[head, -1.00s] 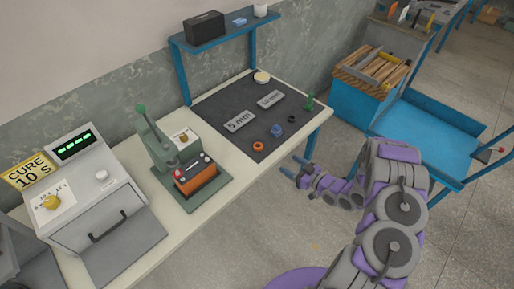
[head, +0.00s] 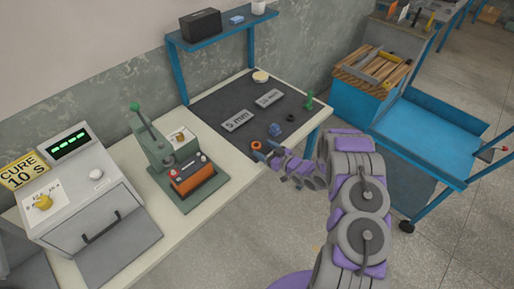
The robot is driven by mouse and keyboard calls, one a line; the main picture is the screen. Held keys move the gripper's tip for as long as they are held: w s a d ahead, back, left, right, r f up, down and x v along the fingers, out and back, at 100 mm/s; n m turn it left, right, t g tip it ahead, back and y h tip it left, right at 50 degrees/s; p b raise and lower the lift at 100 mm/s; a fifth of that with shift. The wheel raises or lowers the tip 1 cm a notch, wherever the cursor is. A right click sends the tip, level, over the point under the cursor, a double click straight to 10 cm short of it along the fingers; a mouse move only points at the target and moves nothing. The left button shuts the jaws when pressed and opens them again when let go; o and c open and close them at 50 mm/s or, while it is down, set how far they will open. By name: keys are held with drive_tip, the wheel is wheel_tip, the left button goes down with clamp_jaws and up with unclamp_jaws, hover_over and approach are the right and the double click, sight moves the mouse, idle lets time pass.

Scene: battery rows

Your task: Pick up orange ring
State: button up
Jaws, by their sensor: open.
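The small orange ring (head: 256,145) lies on the dark mat (head: 208,110) near the front edge of the workbench. No ring is seen held.
A blue part (head: 275,129), a dark ring (head: 291,117) and a green piece (head: 309,101) are close by on the mat. A "5 mm" plate (head: 237,121) lies behind. A green press (head: 165,150) stands left. A blue cart (head: 420,130) stands right.

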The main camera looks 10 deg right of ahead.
drive_tip(key=shift+w+a+f, duration=0.2)
drive_tip(key=shift+w+a, duration=0.25)
drive_tip(key=shift+w, duration=0.05)
drive_tip(key=shift+w+a, duration=0.35)
drive_tip(key=shift+a, duration=0.2)
drive_tip(key=shift+c, duration=0.4)
drive_tip(key=shift+d, duration=0.15)
drive_tip(key=c, duration=1)
